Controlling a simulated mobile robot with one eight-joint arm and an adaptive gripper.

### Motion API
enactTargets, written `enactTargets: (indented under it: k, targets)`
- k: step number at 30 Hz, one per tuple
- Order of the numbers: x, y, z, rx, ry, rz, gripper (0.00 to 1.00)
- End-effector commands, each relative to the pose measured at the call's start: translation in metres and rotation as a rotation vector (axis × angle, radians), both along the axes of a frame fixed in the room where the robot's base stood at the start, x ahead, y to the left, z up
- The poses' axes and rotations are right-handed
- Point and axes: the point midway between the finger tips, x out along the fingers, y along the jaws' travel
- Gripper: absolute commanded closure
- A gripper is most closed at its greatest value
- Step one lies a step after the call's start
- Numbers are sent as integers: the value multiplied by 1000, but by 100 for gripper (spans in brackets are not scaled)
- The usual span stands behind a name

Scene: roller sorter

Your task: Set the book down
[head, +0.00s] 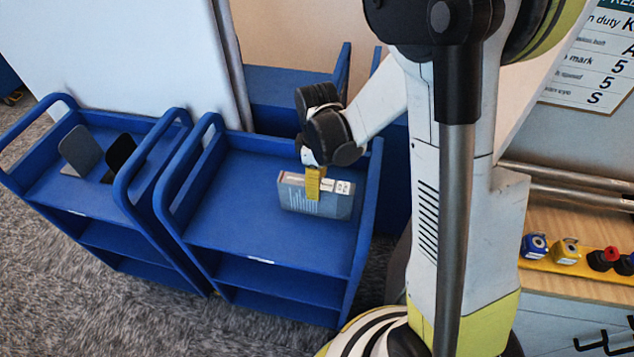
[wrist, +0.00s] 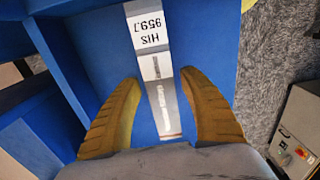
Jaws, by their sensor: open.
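The book (head: 325,204) is grey-blue with a pale spine and stands upright on its long edge on the top shelf of the right blue cart (head: 240,215). In the wrist view, the book's spine (wrist: 157,70) runs lengthwise between my two fingers, with a label reading "HIS 959.7". My gripper (head: 313,185) is over the book's top edge. In the wrist view my gripper (wrist: 160,95) is open, its yellow fingers on either side of the book with visible gaps. The book's lower edge is hidden in the wrist view.
A second blue cart (head: 85,190) on the left holds a grey bookend (head: 80,149) and a black one (head: 120,152). The right cart's shelf is bare left of the book.

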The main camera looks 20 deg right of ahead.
Motion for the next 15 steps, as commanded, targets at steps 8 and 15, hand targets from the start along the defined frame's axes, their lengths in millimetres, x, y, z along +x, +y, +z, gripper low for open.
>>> enactTargets:
  k: [8,15]
  targets:
    - [0,0,63,0,0,0,50]
    - [0,0,106,0,0,0,50]
